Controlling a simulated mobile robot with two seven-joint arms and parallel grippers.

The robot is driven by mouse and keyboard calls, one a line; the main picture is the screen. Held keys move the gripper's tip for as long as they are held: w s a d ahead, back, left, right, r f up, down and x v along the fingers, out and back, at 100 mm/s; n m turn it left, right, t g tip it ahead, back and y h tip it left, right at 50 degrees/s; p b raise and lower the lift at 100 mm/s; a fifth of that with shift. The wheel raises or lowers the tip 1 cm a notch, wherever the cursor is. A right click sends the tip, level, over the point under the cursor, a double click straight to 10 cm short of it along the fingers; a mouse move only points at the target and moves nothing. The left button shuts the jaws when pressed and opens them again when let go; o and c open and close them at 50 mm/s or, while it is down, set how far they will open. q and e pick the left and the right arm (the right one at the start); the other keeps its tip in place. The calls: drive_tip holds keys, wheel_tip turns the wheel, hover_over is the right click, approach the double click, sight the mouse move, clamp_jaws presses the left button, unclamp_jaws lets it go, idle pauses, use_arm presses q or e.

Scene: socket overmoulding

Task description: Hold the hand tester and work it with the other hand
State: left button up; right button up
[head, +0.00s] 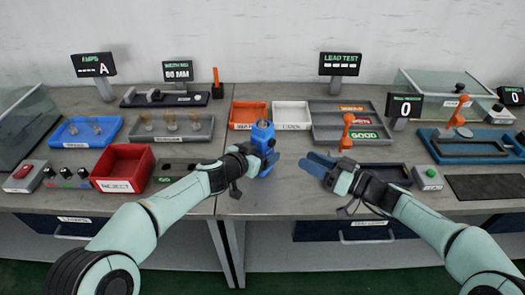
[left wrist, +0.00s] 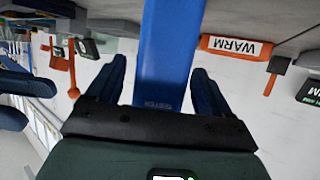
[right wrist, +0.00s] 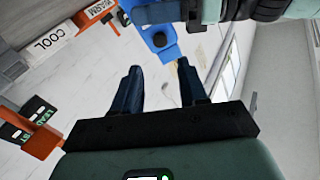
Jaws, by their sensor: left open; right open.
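The blue hand tester (head: 262,133) stands upright near the middle of the bench, with a light round piece at its top. My left gripper (head: 265,160) is at the tester. In the left wrist view the tester's blue body (left wrist: 170,50) lies between the two open fingers (left wrist: 157,85), with gaps at both sides. My right gripper (head: 318,164) is open and empty, to the right of the tester and pointing toward it. In the right wrist view the tester (right wrist: 160,38) shows beyond the fingers (right wrist: 160,85); my left arm hides part of it.
Behind the tester are the orange WARM tray (head: 236,115) and white COOL tray (head: 291,126). A grey sorting tray (head: 325,132) and an orange-handled lever (head: 347,130) stand behind my right gripper. A red REJECT bin (head: 122,172) is at left. The bench between my grippers is clear.

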use_arm(q)
drive_tip(key=shift+w+d+f, duration=0.2)
drive_tip(key=shift+w+d, duration=0.1)
drive_tip(key=shift+w, duration=0.1)
drive_tip(key=c, duration=1.3)
drive_tip(key=shift+o, duration=0.2)
use_arm(e)
clamp_jaws()
idle(0.4)
